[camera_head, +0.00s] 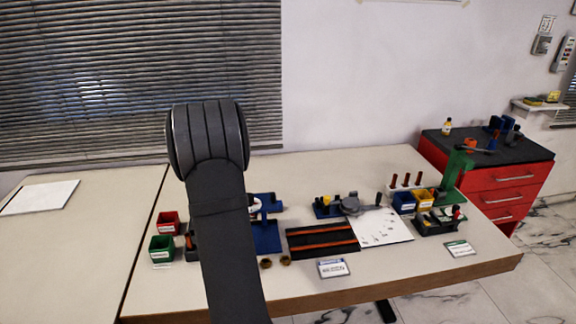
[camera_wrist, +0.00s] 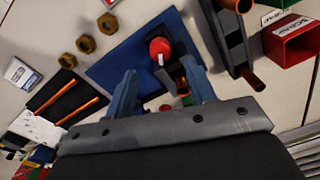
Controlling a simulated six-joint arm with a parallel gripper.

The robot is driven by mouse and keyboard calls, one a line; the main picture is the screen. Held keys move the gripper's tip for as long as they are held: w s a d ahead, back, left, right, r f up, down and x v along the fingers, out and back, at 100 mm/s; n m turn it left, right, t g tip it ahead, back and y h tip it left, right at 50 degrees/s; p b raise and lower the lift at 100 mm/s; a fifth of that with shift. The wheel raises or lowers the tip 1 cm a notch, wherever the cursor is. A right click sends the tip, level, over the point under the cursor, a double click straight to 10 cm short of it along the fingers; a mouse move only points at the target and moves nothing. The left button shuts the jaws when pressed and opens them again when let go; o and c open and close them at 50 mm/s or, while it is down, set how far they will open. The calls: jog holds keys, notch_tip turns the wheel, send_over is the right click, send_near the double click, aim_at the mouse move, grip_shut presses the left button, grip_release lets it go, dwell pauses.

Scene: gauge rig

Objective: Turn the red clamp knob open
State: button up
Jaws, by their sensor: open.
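The red clamp knob (camera_wrist: 160,46) shows in the wrist view, with a pale bar on its front. It is on a fixture with a blue base plate (camera_wrist: 112,72). My gripper (camera_wrist: 163,78) is open, its two blue fingers apart and pointing toward the fixture. The knob appears beyond the fingertips, between their lines; I see no contact. A dark part of the fixture lies near the right finger. In the head view the blue base plate (camera_head: 267,240) shows just right of my arm, which hides my gripper and the knob.
Brass nuts (camera_wrist: 85,43) lie left of the plate. A dark rail with orange ends (camera_wrist: 226,38) and a red bin (camera_wrist: 291,42) stand to the right. A black mat with orange strips (camera_head: 322,240) lies right of the fixture.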

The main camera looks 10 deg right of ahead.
aim_at(273, 193)
notch_tip(273, 193, up, 12)
jog(key=w+d+f+n+t+y, duration=0.1)
jog(key=w+d+f+n, duration=0.1)
jog(key=d, duration=0.3)
jog(key=w+d+f+n+t+y, duration=0.1)
jog(key=w+d+f+n, duration=0.1)
jog(key=d+n, duration=0.3)
jog(key=w+d+f+n+y, duration=0.1)
jog(key=w+d+f+n, duration=0.1)
jog(key=d, duration=0.3)
jog(key=shift+w+d+f+n+t, duration=0.2)
jog(key=shift+w+f+n+t, duration=0.2)
jog(key=shift+n, duration=0.5)
jog(key=shift+w+d+f+n, duration=0.1)
jog(key=shift+d+f+n, duration=0.15)
jog(key=shift+d, duration=0.2)
jog(key=shift+w+d+f+n, duration=0.1)
jog(key=shift+d+f+n, duration=0.15)
jog(key=shift+d, duration=0.2)
jog(key=shift+s+f+n, duration=0.25)
jog(key=shift+f+n, duration=0.15)
jog(key=shift+f, duration=0.5)
jog(key=v, duration=1.4)
jog(key=shift+s+d+r, duration=0.2)
jog(key=shift+s+d, duration=0.1)
